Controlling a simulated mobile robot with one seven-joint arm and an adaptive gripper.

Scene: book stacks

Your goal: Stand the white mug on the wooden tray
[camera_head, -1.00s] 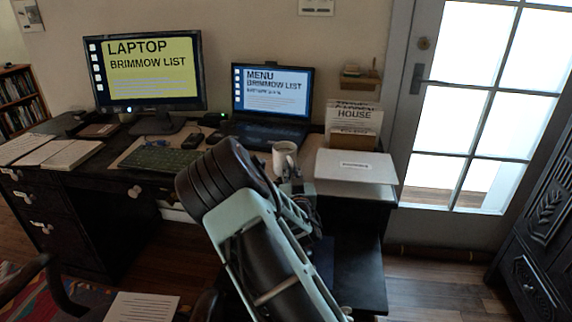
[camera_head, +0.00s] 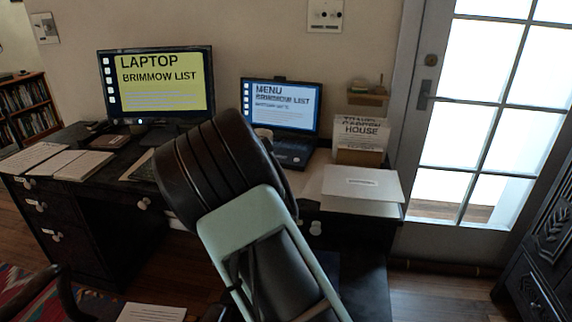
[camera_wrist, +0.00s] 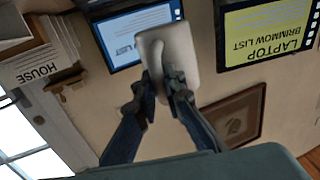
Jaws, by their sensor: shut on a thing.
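The white mug (camera_wrist: 182,45) is between the fingers of my gripper (camera_wrist: 163,88) in the wrist view, where the room appears upside down. The fingers are shut on it at its handle side. In the head view only a small pale part of the mug (camera_head: 263,133) shows, just above my arm and in front of the laptop. My arm hides the gripper there. I cannot make out a wooden tray for certain in either view.
A monitor (camera_head: 157,82) and a laptop (camera_head: 279,106) stand on the dark desk. A white box (camera_head: 362,184) lies at the desk's right end, before a box of papers (camera_head: 359,140). Open books (camera_head: 80,165) lie at left. A small wooden shelf (camera_head: 367,98) hangs on the wall.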

